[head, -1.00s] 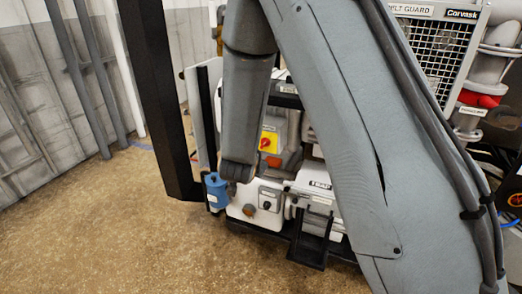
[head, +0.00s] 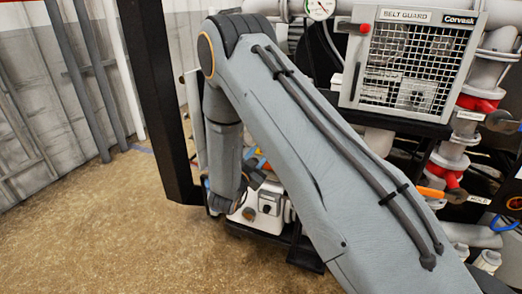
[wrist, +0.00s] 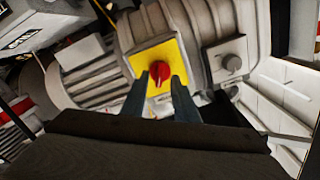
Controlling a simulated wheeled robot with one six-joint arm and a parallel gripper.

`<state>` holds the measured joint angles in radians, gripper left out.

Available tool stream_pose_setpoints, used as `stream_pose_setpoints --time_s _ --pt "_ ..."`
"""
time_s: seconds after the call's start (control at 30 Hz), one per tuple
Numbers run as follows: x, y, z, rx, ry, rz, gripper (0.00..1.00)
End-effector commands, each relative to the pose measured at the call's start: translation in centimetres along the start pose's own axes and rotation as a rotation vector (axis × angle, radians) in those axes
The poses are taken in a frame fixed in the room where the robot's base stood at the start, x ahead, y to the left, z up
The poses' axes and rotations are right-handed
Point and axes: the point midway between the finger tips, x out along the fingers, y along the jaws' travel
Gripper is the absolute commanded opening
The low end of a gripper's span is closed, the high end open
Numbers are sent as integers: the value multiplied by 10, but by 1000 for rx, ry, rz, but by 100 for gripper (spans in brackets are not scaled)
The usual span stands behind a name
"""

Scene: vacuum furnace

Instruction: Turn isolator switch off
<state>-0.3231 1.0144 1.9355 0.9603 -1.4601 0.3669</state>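The isolator switch is a red rotary knob (wrist: 158,71) on a square yellow plate (wrist: 172,52), mounted on a pale ribbed motor-like body. In the wrist view my gripper (wrist: 160,79) points at the switch. Its two fingers are apart, one on each side of the red knob, with yellow plate showing between them. Contact with the knob is not visible, and the depth of the fingertips is hard to judge. In the head view my arm hides most of the switch.
A grey round knob on a square plate (wrist: 230,63) sits right of the switch. In the head view, a belt guard cage (head: 418,62) stands above right, near pipes with red collars (head: 478,103). A black post (head: 161,110) stands left of my arm. The floor at left is clear.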

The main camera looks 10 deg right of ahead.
Motion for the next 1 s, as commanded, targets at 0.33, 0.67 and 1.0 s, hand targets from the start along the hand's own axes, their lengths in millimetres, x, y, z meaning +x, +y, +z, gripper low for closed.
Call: stream_pose_setpoints --time_s 0.33,0.67,1.0 --pt "14 0 0 0 0 0 27" --pt "13 0 0 0 0 0 0" --pt "13 0 0 -41 0 -1 0"
